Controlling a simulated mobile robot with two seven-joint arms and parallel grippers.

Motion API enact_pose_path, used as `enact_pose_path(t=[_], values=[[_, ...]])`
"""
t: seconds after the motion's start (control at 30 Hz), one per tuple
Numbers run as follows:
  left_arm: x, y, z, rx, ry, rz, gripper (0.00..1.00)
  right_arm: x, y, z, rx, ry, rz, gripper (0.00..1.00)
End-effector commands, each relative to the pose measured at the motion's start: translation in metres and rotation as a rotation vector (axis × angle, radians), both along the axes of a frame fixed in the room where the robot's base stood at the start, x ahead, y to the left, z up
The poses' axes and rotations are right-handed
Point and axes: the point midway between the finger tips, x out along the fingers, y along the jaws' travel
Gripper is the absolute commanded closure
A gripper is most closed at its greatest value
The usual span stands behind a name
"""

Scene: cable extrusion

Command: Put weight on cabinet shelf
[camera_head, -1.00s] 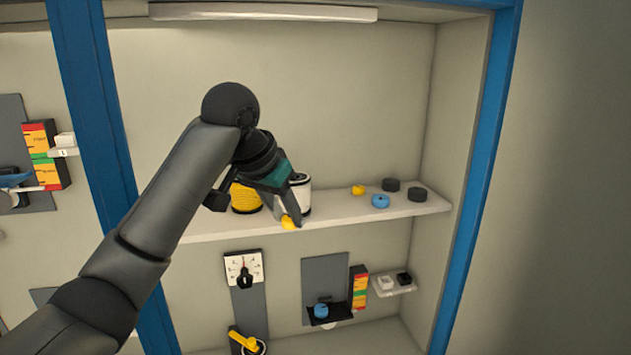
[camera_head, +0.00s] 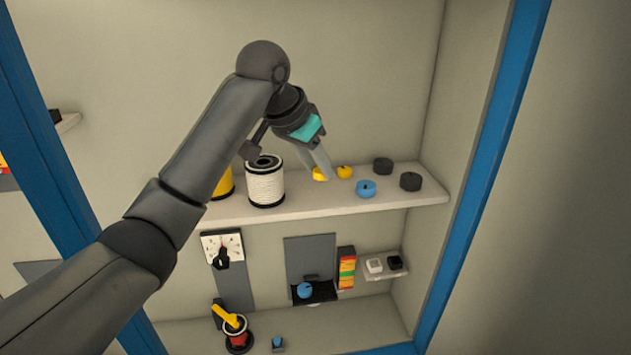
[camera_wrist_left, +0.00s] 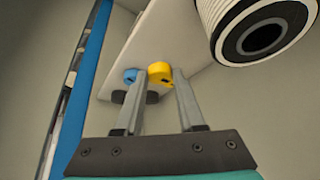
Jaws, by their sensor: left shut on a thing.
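My left gripper (camera_head: 322,166) is shut on a yellow weight (camera_head: 319,175), over the cabinet shelf (camera_head: 290,208). In the left wrist view the yellow weight (camera_wrist_left: 160,72) shows between the fingertips (camera_wrist_left: 160,80). A second yellow weight (camera_head: 344,172) stands on the shelf just right of the held one. A blue weight (camera_head: 366,188) and two black weights, one behind (camera_head: 382,165) and one at the right (camera_head: 410,181), also stand there. I cannot tell whether the held weight touches the shelf. My right gripper is not in view.
A white spool (camera_head: 265,183) stands left of the gripper, with a yellow spool (camera_head: 223,184) partly hidden behind my arm. The cabinet's blue frame (camera_head: 500,130) bounds the right. Below are a dial (camera_head: 222,248), a blue weight on a scale (camera_head: 305,290) and a small ledge (camera_head: 385,266).

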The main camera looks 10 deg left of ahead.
Motion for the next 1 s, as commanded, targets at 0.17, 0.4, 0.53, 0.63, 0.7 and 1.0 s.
enact_pose_path(t=[0.17, 0.4, 0.53, 0.63, 0.7, 1.0], values=[[0.0, 0.0, -0.012, 0.0, -0.001, -0.001, 1.0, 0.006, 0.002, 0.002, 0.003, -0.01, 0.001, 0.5], [0.0, 0.0, -0.042, 0.0, 0.0, 0.001, 1.0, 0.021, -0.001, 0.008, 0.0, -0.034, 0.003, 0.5], [0.0, 0.0, -0.043, -0.001, -0.003, 0.0, 1.0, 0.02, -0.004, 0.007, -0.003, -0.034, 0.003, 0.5], [0.0, 0.0, -0.043, 0.0, -0.002, 0.0, 1.0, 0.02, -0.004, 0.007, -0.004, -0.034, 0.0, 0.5], [0.0, 0.0, -0.045, 0.0, -0.002, 0.0, 1.0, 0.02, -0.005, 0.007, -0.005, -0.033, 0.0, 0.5], [0.0, 0.0, -0.047, 0.0, -0.001, 0.0, 0.38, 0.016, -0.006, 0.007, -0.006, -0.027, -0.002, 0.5]])
